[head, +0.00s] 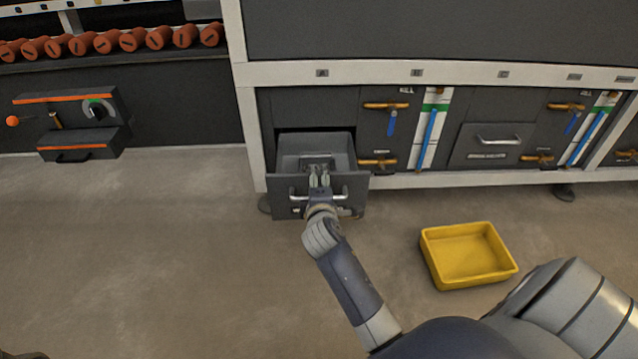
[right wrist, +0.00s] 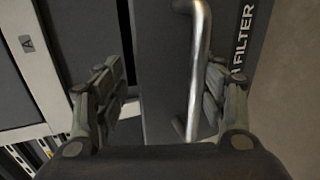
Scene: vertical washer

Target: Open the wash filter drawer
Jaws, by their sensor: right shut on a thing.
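The wash filter drawer (head: 350,190) is a dark grey box at the lower left of the machine, pulled well out, with its hollow inside showing. Its metal bar handle (head: 353,196) is on the front and also shows in the right wrist view (right wrist: 197,70), beside the word FILTER. My right gripper (head: 319,172) is at the middle of the drawer front, shut on the drawer. In the right wrist view one finger is on each side of the handle and front edge. The exact contact is unclear.
A yellow tray (head: 468,256) lies on the floor to the right of the drawer. A second, closed drawer (head: 490,145) and orange-handled valves (head: 387,106) are further right. A dark box with orange strips (head: 75,122) is at left. The floor in front at left is clear.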

